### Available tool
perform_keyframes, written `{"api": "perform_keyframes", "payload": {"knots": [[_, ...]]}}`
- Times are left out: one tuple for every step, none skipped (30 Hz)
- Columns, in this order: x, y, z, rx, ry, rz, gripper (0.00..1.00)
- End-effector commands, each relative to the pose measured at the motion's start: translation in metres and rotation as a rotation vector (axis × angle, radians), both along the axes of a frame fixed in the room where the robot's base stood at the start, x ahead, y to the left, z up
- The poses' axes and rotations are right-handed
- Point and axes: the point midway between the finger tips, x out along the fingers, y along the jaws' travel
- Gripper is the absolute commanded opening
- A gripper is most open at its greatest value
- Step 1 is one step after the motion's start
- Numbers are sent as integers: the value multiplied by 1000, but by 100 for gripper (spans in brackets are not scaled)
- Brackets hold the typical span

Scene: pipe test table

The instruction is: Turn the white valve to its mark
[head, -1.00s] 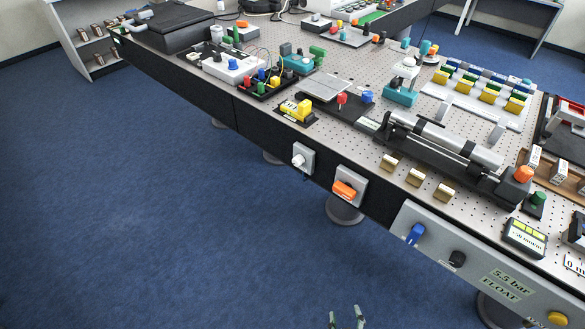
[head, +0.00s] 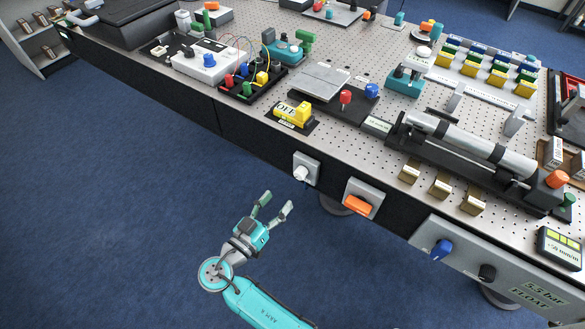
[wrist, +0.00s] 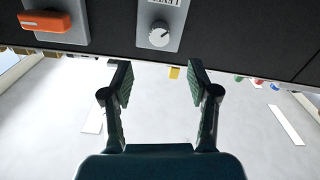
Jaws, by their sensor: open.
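The white valve (head: 301,173) is a small round knob on a grey plate on the table's dark front side. In the wrist view the white valve (wrist: 160,35) shows face-on at the top centre, with a pointer mark on its plate and a partly cut-off label above it. My gripper (head: 276,203) is open and empty, below and left of the valve in the head view. In the wrist view my gripper's fingers (wrist: 160,85) stand apart, below the valve and not touching it.
An orange handle (head: 358,205) on its own grey plate is right of the valve; it also shows in the wrist view (wrist: 46,21). Further right a grey panel (head: 510,285) carries a blue knob (head: 440,250) and a black knob (head: 487,272). The floor in front is clear.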

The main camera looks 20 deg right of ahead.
Motion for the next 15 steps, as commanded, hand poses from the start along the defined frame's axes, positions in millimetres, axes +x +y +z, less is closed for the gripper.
{"api": "perform_keyframes", "payload": {"knots": [[2, -2, 1, 0, -3, -4, 60], [3, -4, 0, 0, -3, -4, 60], [5, -7, 0, 0, -3, -4, 60], [7, -10, 0, 0, -1, -4, 60], [9, -14, 0, 0, -1, -5, 60], [13, -19, 0, 0, -1, -5, 60], [16, -24, 0, 1, -1, -5, 60], [19, -28, 0, 0, -1, -6, 60], [24, -34, 0, 1, -1, -4, 60], [27, -39, 0, 1, 0, -5, 60], [30, -43, 0, 1, 1, -5, 60], [34, -49, 0, 1, 1, -5, 60], [37, -53, 0, 1, 1, -5, 60], [40, -57, 0, 0, 0, -4, 60], [44, -63, 0, 0, 0, -5, 60]]}}
